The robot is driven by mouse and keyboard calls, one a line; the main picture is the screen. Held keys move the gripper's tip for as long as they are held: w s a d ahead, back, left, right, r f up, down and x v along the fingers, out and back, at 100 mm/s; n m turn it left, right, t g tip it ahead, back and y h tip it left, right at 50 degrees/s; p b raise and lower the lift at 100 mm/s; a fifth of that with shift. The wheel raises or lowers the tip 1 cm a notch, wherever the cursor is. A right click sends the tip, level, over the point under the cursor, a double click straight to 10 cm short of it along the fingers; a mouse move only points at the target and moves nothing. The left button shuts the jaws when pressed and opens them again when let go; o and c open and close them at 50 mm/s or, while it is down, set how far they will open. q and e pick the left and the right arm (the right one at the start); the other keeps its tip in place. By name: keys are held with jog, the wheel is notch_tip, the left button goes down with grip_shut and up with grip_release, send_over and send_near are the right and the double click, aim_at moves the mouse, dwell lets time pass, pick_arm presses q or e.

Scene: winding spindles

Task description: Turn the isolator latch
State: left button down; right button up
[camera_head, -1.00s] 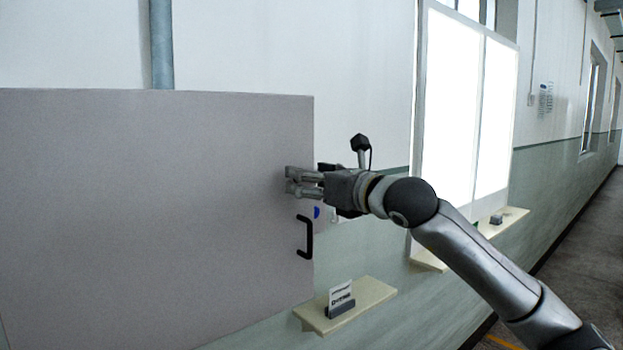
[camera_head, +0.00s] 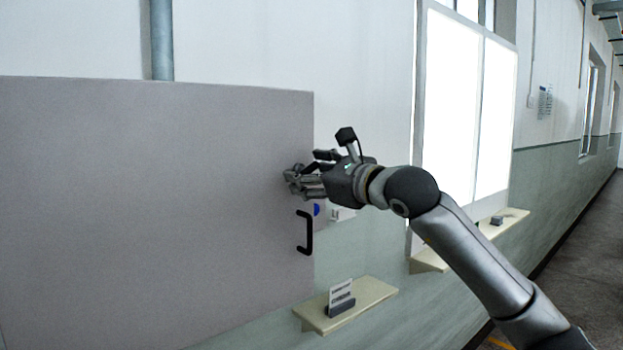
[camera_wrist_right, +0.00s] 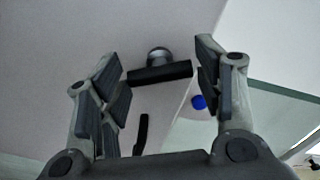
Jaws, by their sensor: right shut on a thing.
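The isolator latch shows in the right wrist view as a dark bar (camera_wrist_right: 160,73) on a round grey hub (camera_wrist_right: 158,56), on the face of a grey panel. My right gripper (camera_head: 293,182) is at the panel's right edge, above the black handle. The bar is slightly tilted in that view. In the head view the fingers hide the latch. My left gripper is in neither view.
The large grey panel (camera_head: 150,210) fills the left. A black handle (camera_head: 306,232) stands out near its right edge. A blue round part (camera_head: 316,209) is just beyond that edge. A small shelf (camera_head: 362,302) with a sign stand (camera_head: 341,304) lies below right.

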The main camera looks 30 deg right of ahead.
jog(key=n, duration=0.6)
jog(key=shift+n+b, duration=0.3)
jog(key=n, duration=0.6)
jog(key=shift+n, duration=0.3)
jog(key=o, duration=1.1)
jog(key=shift+s+d, duration=0.15)
jog(key=shift+s, duration=1.85)
jog(key=shift+s+d, duration=0.15)
jog(key=shift+s, duration=1.8)
jog(key=shift+s+d, duration=0.15)
jog(key=shift+s, duration=1.85)
